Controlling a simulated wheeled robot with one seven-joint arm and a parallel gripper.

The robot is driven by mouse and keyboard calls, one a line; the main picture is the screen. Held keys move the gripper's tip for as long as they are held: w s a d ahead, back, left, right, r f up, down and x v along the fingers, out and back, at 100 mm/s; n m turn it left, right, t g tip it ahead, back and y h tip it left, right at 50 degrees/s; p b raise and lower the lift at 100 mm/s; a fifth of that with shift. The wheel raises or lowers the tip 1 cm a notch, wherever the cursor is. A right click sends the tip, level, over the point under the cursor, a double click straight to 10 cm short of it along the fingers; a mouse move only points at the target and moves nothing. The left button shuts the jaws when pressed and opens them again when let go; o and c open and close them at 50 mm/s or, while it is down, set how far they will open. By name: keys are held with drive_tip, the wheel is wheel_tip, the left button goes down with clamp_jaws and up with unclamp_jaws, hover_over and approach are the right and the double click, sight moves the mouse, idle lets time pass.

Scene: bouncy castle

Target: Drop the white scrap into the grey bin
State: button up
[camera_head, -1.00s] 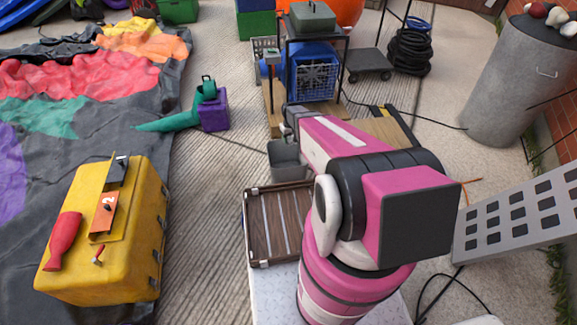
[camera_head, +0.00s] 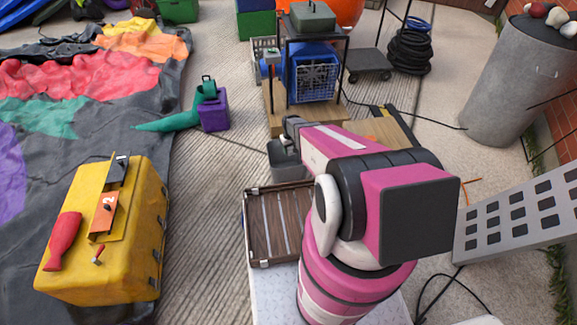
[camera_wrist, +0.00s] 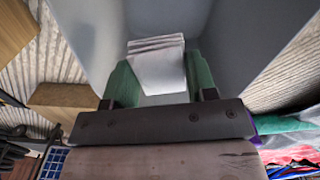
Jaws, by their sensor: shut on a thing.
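The white scrap (camera_wrist: 157,62) looks like a small folded stack of sheets. In the wrist view it sits between the green fingers of my gripper (camera_wrist: 160,78), which is shut on it. The grey bin (camera_wrist: 250,38) surrounds it there, its walls rising on both sides, with the fingers over or inside its opening. In the head view the grey bin (camera_head: 287,160) stands on the ground beyond the wooden crate. My gripper's end (camera_head: 291,130) is at the bin's far rim; its fingers and the scrap are hidden there.
A slatted wooden crate (camera_head: 274,222) lies just in front of the bin. A blue fan unit (camera_head: 312,72) in a black frame stands behind it. A yellow toolbox (camera_head: 105,240) is at left, and a purple box (camera_head: 214,112) farther back. Ribbed ground between them is clear.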

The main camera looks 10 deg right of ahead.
drive_tip(key=o, duration=1)
drive_tip(key=shift+r, duration=0.15)
wheel_tip(320, 180, up, 11)
drive_tip(key=shift+f, duration=0.2)
